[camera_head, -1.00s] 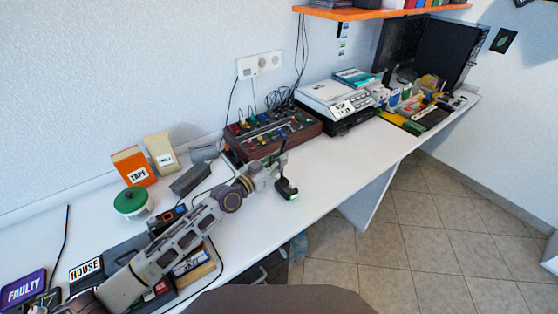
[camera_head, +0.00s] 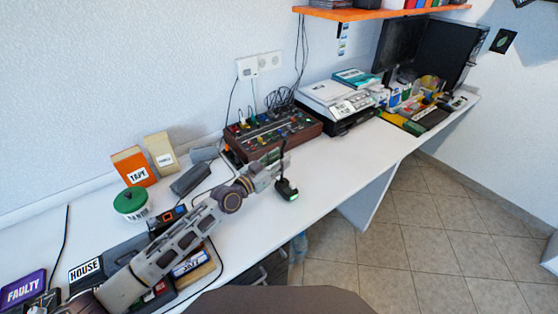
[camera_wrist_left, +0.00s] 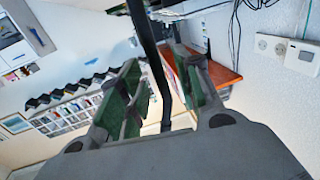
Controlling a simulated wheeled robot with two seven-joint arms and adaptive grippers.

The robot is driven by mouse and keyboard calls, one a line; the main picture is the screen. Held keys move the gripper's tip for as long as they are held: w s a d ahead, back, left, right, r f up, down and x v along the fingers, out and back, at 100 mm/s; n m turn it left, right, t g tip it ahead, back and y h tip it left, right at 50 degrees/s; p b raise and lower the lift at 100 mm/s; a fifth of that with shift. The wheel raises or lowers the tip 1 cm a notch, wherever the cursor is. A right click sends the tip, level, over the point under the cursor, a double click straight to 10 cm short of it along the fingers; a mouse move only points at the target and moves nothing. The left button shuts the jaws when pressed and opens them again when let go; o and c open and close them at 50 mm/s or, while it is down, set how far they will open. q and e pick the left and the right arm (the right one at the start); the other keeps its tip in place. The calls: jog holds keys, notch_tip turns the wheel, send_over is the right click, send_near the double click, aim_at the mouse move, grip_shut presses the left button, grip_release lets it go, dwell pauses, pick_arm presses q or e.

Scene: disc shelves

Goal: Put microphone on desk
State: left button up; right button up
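The microphone (camera_head: 287,190) is black, with a thin stem and a small base that shows a green light. My left gripper (camera_head: 277,172) is shut on its stem at the front part of the white desk (camera_head: 330,165). The base hangs near the desk's front edge; whether it touches the surface is hard to tell. In the left wrist view the dark stem (camera_wrist_left: 152,55) runs between the green-padded fingers of the left gripper (camera_wrist_left: 160,85). My right gripper is not in view.
A mixer with knobs (camera_head: 270,135) stands behind the gripper, and a printer (camera_head: 338,100) is farther right. A green-lidded tub (camera_head: 132,204) and a tape box (camera_head: 134,167) are at left. Bare desk lies right of the microphone. An orange shelf (camera_head: 380,13) hangs above.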

pick_arm(q)
jog(key=v, duration=1.2)
dwell(0.4)
dwell(0.6)
